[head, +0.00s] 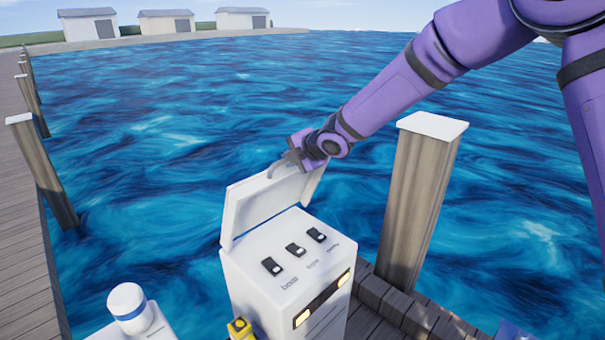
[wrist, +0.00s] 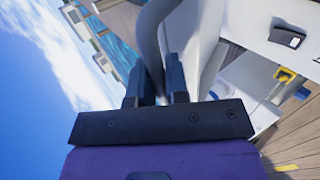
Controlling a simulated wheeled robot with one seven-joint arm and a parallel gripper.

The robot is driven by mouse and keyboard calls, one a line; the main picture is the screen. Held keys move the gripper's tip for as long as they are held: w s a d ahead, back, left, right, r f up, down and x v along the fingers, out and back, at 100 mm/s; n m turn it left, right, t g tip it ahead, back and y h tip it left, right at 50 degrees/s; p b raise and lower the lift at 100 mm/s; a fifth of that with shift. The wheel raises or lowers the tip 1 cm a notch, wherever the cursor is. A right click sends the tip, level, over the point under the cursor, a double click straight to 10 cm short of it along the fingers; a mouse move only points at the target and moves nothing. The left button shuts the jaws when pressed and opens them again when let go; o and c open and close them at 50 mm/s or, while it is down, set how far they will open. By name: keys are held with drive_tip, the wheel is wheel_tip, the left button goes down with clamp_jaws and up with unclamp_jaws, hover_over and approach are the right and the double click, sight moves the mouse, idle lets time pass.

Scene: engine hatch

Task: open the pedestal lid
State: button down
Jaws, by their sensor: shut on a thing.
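The white pedestal (head: 270,295) stands on the dock edge with its lid (head: 262,205) swung up and tilted back, leaving the top panel uncovered. The lid also shows in the wrist view (wrist: 198,25). My gripper (head: 292,158) is at the upper edge of the lid, shut on a curved grey handle (head: 276,170). In the wrist view, the dark fingers of my gripper (wrist: 157,78) close around the grey handle (wrist: 150,35). The exact contact between the fingers and the handle is partly hidden.
The panel has black switches (head: 295,250). A wooden post (head: 412,205) with a white cap stands right of the pedestal. Water lies behind.

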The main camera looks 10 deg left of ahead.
drive_tip(key=shift+w+a+r, duration=0.45)
drive_tip(key=shift+w+a, duration=0.2)
drive_tip(key=shift+a, duration=0.15)
drive_tip(key=c, duration=1.1)
unclamp_jaws()
drive_tip(key=shift+v, duration=5.35)
